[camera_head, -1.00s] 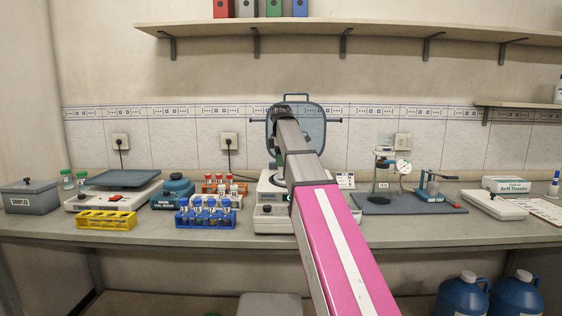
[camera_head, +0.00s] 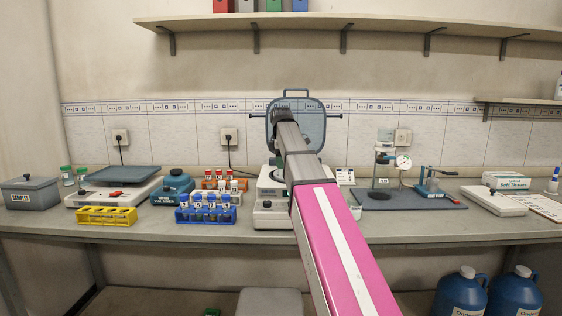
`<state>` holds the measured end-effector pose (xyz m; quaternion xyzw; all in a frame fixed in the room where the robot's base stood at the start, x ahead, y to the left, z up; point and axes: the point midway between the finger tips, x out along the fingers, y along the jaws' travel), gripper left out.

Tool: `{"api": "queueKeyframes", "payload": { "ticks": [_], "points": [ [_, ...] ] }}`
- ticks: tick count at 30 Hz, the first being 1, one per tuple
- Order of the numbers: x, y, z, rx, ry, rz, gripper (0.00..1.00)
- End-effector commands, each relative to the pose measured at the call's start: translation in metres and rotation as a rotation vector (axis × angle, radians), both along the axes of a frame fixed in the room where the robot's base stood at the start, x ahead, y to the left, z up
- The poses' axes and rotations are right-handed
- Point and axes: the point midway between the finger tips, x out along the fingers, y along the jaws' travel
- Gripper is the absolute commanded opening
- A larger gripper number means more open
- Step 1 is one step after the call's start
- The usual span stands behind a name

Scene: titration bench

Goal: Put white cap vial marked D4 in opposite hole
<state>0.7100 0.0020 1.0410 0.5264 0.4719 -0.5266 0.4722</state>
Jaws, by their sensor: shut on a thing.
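The hole-bearing machine looks to be the pale benchtop device (camera_head: 268,219) at the centre, with its blue-grey lid (camera_head: 316,122) raised. My arm crosses in front of it and hides much of its top, including any holes. Small vials with white and red caps (camera_head: 233,186) stand in racks left of the device, but no D4 mark is readable.
A blue rack (camera_head: 205,219) with several blue-capped vials, a yellow rack (camera_head: 107,216) and a scale (camera_head: 118,178) stand on the left. A stand on a dark board (camera_head: 398,201) is on the right. The bench (camera_head: 155,232) front edge is mostly clear.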

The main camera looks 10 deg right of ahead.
Motion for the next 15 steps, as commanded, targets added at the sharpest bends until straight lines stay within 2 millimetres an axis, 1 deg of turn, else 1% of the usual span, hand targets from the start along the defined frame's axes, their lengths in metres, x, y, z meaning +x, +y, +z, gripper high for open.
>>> {"api": "queueKeyframes", "payload": {
  "ticks": [15],
  "points": [
    [0.0, 0.0, -0.015, 0.0, 0.0, 0.0, 0.08]
  ]
}}
